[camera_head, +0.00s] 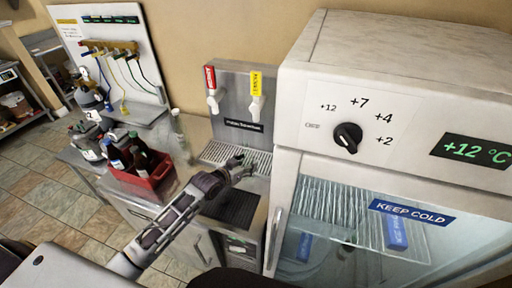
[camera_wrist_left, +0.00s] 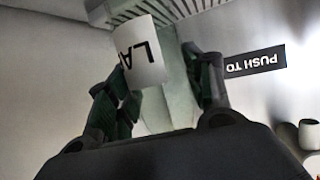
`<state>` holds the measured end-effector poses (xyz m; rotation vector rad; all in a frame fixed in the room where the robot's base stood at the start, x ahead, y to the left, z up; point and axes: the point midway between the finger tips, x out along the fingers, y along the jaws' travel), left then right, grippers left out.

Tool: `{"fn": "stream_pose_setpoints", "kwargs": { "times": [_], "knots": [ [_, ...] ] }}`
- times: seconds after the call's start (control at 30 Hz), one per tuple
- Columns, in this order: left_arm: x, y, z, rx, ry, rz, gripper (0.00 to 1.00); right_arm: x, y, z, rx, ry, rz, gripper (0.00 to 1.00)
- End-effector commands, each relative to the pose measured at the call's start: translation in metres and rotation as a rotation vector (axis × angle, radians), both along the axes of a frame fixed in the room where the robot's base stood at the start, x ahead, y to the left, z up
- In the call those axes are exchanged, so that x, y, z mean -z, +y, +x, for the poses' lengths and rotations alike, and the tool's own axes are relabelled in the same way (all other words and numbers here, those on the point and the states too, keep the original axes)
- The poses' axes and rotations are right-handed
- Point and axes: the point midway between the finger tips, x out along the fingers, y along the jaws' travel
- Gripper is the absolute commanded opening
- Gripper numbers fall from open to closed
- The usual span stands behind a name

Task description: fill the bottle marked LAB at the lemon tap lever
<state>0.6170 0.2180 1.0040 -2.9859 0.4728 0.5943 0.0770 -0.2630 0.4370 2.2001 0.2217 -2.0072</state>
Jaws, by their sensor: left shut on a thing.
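My left gripper (camera_head: 243,166) is in front of the tap's drip grille (camera_head: 213,152), below the taps. In the left wrist view its fingers (camera_wrist_left: 160,82) are shut on a pale green bottle (camera_wrist_left: 178,108). The bottle's white label (camera_wrist_left: 143,52) shows "LA"; the rest is turned out of sight. In the head view I cannot make the held bottle out. The yellow tap lever (camera_head: 257,83), with lettering too small to read surely, stands upright right of the red lever (camera_head: 210,78). My right gripper is not in view.
A white cooler (camera_head: 300,150) with a dial and glass door stands close on the right. A clear bottle (camera_head: 180,128) stands on the counter at the left. A red crate (camera_head: 160,180) with several bottles is farther left. A "PUSH TO" sign (camera_wrist_left: 255,61) shows in the wrist view.

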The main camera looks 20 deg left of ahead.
Motion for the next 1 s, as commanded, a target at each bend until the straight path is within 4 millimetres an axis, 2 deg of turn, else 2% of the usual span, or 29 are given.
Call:
{"fn": "stream_pose_setpoints", "kwargs": {
  "times": [0.53, 1.0],
  "knots": [
    [0.0, 0.001, -0.026, 0.0, -0.001, 0.0, 0.21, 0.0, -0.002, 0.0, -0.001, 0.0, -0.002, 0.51],
    [-0.001, 0.001, -0.029, 0.0, -0.001, 0.0, 0.21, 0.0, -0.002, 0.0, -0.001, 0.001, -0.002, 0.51]
  ]
}}
